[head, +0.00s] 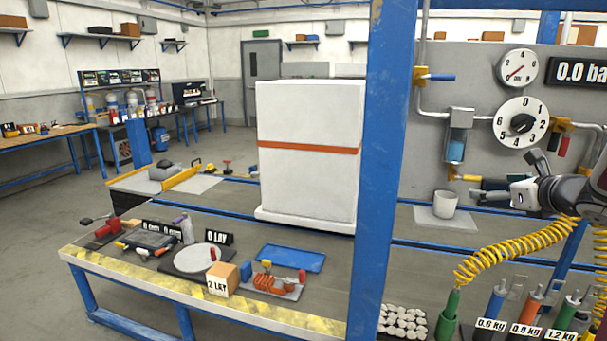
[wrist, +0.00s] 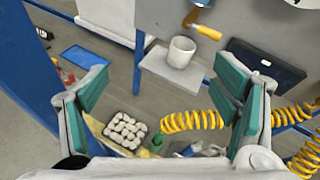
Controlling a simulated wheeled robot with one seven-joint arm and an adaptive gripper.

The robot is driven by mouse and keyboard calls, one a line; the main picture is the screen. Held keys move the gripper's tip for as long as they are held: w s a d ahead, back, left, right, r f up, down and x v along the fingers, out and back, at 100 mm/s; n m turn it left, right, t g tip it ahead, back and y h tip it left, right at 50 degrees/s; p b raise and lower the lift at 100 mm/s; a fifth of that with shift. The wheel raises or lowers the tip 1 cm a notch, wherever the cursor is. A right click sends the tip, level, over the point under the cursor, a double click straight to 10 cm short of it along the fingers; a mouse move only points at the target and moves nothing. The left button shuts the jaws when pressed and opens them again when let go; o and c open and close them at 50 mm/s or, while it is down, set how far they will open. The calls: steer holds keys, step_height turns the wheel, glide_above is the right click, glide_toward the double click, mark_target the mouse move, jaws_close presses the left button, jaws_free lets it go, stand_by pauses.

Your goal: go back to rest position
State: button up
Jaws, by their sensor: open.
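My gripper (wrist: 163,105) is open, with its two green-padded fingers wide apart and nothing between them in the wrist view. In the head view my gripper (head: 520,194) is at the right, in front of the grey panel and to the right of the white cup (head: 445,204). The cup stands on a small pale plate and also shows in the wrist view (wrist: 181,52), beyond the fingertips and apart from them. Part of my arm hides what is behind it at the right edge.
A blue post (head: 388,170) stands left of my gripper. A yellow coiled hose (head: 515,248) hangs below it. Upright tools with weight labels (head: 525,329) stand at the lower right. A tray of pale round pieces (head: 403,322) is beside them. A big white box (head: 308,150) stands farther left.

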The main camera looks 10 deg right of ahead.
steer(key=s+a+r+n+g+y, duration=0.1)
steer(key=a+n+g+y, duration=0.15)
steer(key=a+n, duration=0.8)
steer(key=s+a+r+n+g+y, duration=0.1)
steer(key=a+r+n+y, duration=0.2)
steer(key=a, duration=1.4)
steer(key=s+a+f+n+g, duration=0.2)
steer(key=s+a+n+g, duration=0.1)
steer(key=s+a+n, duration=0.4)
steer(key=s+a+f+n+g, duration=0.2)
steer(key=s+a+f+n, duration=0.1)
steer(key=s+a+n, duration=0.35)
steer(key=s+d+f+n+g+h, duration=0.1)
steer(key=s+f+n+h, duration=0.1)
steer(key=s+n, duration=0.6)
steer(key=shift+s+d+f+n+h, duration=0.2)
steer(key=shift+s+d+n+h, duration=0.2)
steer(key=shift+s+h, duration=0.4)
steer(key=shift+s, duration=0.15)
